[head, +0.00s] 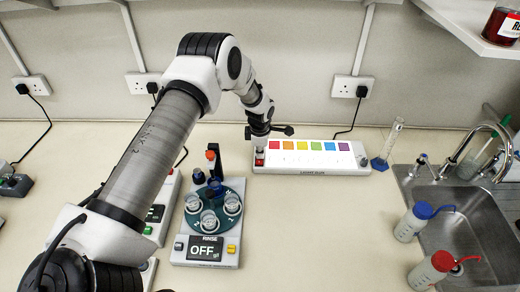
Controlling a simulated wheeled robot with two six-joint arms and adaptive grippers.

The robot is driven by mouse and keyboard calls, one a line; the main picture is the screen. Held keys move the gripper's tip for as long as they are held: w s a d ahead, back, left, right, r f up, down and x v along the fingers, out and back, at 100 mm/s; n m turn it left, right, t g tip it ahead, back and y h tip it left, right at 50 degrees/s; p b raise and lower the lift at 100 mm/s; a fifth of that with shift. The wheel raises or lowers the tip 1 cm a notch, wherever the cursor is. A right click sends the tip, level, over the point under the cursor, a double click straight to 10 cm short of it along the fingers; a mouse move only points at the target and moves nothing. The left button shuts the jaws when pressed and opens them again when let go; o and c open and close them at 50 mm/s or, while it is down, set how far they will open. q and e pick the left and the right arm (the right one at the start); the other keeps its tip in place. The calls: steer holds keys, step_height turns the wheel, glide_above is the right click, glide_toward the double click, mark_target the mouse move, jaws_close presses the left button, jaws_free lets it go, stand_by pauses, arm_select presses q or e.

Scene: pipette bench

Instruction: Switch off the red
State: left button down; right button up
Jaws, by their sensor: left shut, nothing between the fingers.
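A white light panel (310,164) lies at the back of the bench against the wall. Its lit face carries a row of coloured squares: a red square (274,145) at the left end, then orange, yellow, green, blue and purple. A small red switch (259,161) sits at the panel's left end. My left gripper (260,146) is shut and empty, pointing down just above that switch. I cannot tell whether its tips touch the switch. My right gripper is out of view.
A device with a round turntable of cups (212,210) and an "OFF" display (203,250) stands in front. A glass cylinder (390,142) is right of the panel. Two wash bottles (411,223) stand by the sink (470,225). The bench between the device and the bottles is clear.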

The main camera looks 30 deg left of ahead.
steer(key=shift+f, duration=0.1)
arm_select(q)
steer(key=shift+w+a+f+b, duration=0.1)
steer(key=shift+w+f+b, duration=0.1)
steer(key=shift+f+b, duration=0.15)
steer(key=shift+w+f+b, duration=0.1)
steer(key=shift+b, duration=0.35)
steer(key=shift+s+r, duration=0.45)
steer(key=shift+r, duration=0.05)
steer(key=shift+p, duration=0.8)
steer(key=shift+s+d+p, duration=0.3)
steer(key=shift+d+p, duration=0.05)
steer(key=shift+p, duration=0.05)
steer(key=shift+s, duration=0.25)
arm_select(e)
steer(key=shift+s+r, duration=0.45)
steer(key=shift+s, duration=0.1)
arm_select(q)
steer(key=shift+w, duration=0.1)
